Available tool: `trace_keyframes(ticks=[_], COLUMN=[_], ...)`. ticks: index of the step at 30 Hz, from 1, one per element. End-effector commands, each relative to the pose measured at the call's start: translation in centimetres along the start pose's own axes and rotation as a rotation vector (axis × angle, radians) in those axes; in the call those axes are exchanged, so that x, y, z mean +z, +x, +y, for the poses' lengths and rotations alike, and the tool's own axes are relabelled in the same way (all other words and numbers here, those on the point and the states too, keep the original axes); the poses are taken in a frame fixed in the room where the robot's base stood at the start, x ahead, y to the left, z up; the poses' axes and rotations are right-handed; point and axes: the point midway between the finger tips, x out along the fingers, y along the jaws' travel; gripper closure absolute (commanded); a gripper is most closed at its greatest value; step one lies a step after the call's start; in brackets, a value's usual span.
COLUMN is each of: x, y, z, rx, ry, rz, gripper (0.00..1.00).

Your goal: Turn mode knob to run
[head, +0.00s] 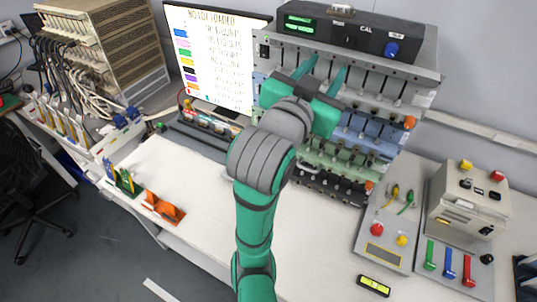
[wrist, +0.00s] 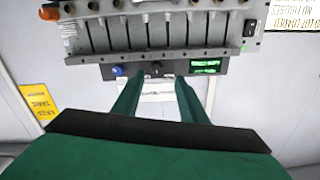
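The mode knob appears to be the small black knob (head: 348,38) on the dark panel on top of the rack, below and left of the word CAL. It also shows in the wrist view (wrist: 155,68), where the panel is upside down. My gripper (head: 327,65) is open and empty, with its two green fingers pointing at the panel. In the wrist view the black knob lies between the lines of the fingertips (wrist: 158,78), slightly beyond them. The fingers look apart from it. The knob's pointer direction is too small to read.
A blue knob (head: 391,49) and a green display (head: 300,22) flank the black knob on the same panel. Rows of cell slots (head: 365,125) fill the rack below. A lit monitor (head: 215,55) stands left. A button box (head: 468,205) stands right. The white bench (head: 200,190) is largely clear.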

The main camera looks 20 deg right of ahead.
Motion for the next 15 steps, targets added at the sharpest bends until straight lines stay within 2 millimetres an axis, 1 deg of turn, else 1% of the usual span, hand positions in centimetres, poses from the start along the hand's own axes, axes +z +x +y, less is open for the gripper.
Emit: trace_keyframes(ticks=[1, 15], x=[0.9, 7.6], y=[0.1, -0.1], z=[-0.2, -2.1], rx=[-0.007, -0.091], ry=[-0.018, -0.145], rz=[-0.002, 0.004], gripper=[0.61, 0.61])
